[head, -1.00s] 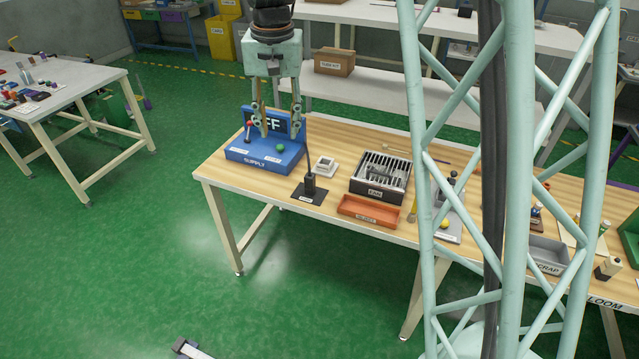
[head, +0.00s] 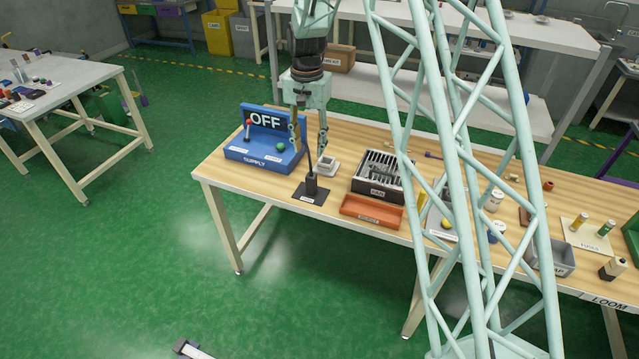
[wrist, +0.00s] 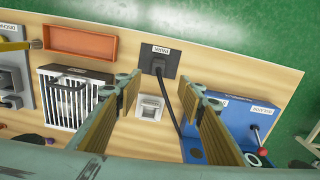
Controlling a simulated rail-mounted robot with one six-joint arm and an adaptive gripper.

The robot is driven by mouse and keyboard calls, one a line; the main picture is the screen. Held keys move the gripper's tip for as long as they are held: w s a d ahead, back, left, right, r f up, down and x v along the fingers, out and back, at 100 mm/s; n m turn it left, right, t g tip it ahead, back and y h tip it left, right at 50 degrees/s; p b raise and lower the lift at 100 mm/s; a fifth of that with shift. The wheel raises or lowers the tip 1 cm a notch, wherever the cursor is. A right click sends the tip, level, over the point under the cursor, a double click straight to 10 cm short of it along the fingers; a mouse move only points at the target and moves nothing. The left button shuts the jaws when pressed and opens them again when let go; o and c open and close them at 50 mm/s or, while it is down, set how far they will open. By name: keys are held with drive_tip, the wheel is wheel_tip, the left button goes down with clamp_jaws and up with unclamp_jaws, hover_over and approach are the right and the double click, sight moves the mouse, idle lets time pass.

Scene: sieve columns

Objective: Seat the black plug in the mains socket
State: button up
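The black plug (head: 311,187) stands on a black pad labelled PARK (wrist: 171,58), its dark cable running away from it. The plug also shows in the wrist view (wrist: 158,66), with the cable passing down between my fingers in the picture. A small white block (head: 329,165), which looks like the mains socket, sits behind the plug; it also shows in the wrist view (wrist: 150,106). My gripper (head: 310,152) is open, pointing down, with nothing held between its fingers. It is behind the plug and apart from it, near the white block. Its exact height is unclear.
A blue supply box (head: 262,153) with an OFF sign, red lever and green knob stands left of my gripper. A slotted grey box (head: 377,176) and an orange tray (head: 371,212) stand to the right. Bare wood lies at the table's front left.

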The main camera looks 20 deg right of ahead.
sight(311, 175)
drive_tip(key=shift+w+d+f, duration=0.25)
drive_tip(key=shift+d+f, duration=0.15)
drive_tip(key=shift+f, duration=0.2)
drive_tip(key=shift+f, duration=0.15)
drive_tip(key=shift+f+b, duration=0.4)
drive_tip(key=shift+f, duration=3.75)
drive_tip(key=shift+s+a+f+b, duration=0.1)
drive_tip(key=shift+f+b, duration=0.1)
drive_tip(key=shift+f, duration=1.1)
drive_tip(key=shift+s+f+b, duration=0.1)
drive_tip(key=shift+f+b, duration=0.1)
drive_tip(key=shift+f, duration=1.1)
drive_tip(key=c, duration=0.9)
